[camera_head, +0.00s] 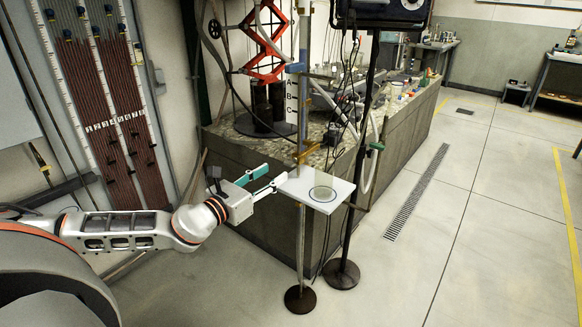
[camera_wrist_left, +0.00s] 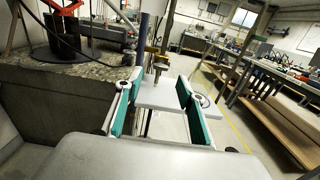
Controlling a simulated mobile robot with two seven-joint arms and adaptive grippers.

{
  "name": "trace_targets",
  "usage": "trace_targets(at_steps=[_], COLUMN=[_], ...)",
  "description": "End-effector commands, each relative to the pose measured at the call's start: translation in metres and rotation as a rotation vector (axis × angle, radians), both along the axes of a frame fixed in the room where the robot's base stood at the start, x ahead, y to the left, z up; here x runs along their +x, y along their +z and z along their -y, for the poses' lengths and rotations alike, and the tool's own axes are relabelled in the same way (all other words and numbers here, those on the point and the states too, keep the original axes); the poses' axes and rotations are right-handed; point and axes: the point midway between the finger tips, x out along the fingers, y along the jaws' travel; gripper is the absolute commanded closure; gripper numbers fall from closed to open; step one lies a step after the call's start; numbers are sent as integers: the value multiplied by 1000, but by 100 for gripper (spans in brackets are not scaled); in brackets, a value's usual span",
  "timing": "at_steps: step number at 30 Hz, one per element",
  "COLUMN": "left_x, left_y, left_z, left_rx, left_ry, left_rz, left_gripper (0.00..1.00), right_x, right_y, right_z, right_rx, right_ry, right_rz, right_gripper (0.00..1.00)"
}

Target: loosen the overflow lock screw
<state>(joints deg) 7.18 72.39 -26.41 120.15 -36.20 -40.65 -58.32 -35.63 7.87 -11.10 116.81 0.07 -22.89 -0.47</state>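A brass-coloured fitting (camera_head: 308,149), which seems to carry the overflow lock screw, sits on an upright pole (camera_head: 302,90) at the front corner of the tank. In the left wrist view the brass fitting (camera_wrist_left: 158,64) shows beyond the fingertips, roughly between them. The screw's own shape is too small to tell. My left gripper (camera_head: 274,174) is open and empty, left of the pole and lower than the fitting. Its teal-padded fingers (camera_wrist_left: 160,82) stand wide apart in the wrist view. My right gripper is in neither view.
A white plate (camera_head: 336,188) with a dark ring sits close beyond the left fingertips. The stone-topped tank (camera_head: 249,182) is behind the gripper. A dark stand (camera_head: 342,270) rises right of the pole. The floor (camera_head: 455,235) at right is clear.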

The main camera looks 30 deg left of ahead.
Motion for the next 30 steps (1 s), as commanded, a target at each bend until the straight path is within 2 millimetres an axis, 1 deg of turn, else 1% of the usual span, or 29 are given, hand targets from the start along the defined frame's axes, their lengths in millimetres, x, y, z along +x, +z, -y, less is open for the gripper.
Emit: trace_targets(at_steps=[1,9,15,21,30], left_x=[6,37,55,64,65], left_y=[0,1,0,1,0], left_z=[0,3,5,6,6], left_rx=[-3,-5,-6,-5,-5], left_ry=[1,0,-1,-1,-1], left_rz=[3,4,2,1,0], left_gripper=[61,61,61,61,61], right_x=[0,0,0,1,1], right_y=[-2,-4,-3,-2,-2], right_z=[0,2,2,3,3], right_rx=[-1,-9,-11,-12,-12], right_ry=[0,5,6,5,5], right_rz=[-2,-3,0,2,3], right_gripper=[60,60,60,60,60])
